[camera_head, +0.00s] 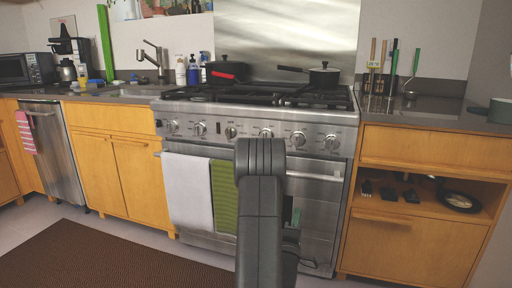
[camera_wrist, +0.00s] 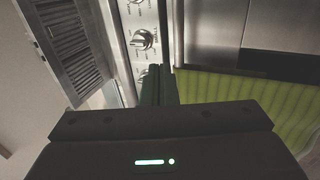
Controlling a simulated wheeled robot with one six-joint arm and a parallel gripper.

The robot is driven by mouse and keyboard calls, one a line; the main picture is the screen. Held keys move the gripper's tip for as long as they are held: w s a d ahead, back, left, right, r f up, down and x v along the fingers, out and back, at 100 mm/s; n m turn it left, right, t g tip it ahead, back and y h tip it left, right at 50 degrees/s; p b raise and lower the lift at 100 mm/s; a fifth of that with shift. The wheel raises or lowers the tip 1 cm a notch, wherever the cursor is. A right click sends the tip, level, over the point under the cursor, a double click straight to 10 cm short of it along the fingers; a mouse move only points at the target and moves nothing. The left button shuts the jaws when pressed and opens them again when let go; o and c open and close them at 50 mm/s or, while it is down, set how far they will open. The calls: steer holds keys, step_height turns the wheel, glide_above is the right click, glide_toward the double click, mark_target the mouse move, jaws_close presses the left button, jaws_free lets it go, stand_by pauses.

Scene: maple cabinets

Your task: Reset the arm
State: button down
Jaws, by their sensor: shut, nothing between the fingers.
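My arm stands upright in the middle of the head view, in front of the steel range (camera_head: 325,165). Its links hide part of the oven door, and my gripper cannot be made out clearly there. In the wrist view my gripper (camera_wrist: 158,72) shows its two dark fingers together, shut and empty. Beyond the fingers are the range's control knobs (camera_wrist: 143,39). The green striped towel (camera_wrist: 250,98) hangs to the right of the fingers in that view and also shows just left of my arm in the head view (camera_head: 224,195).
A white towel (camera_head: 188,190) hangs on the oven handle. Pots, including a lidded one (camera_head: 324,76), stand on the cooktop. Wooden cabinets (camera_head: 100,165) flank the range; the right one has an open shelf (camera_head: 385,190) with items. A brown rug (camera_head: 95,258) lies at front left.

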steer(key=v, duration=0.5)
steer(key=shift+s+a+f, duration=0.1)
steer(key=shift+s+f, duration=0.1)
steer(key=shift+s, duration=0.15)
